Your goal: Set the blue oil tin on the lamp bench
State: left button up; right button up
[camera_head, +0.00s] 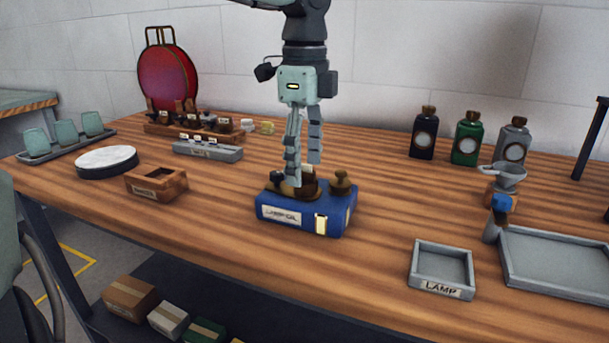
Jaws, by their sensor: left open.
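My right gripper is not in view.
A small grey tray marked LAMP (426,282) and a larger grey tray (535,288) lie at the right. Black (423,142), green (466,148) and grey bottles stand behind. A wooden box (155,189) sits left. Bench between tin and LAMP tray is clear.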

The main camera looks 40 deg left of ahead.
pick_arm(q)
notch_tip(320, 180, up, 9)
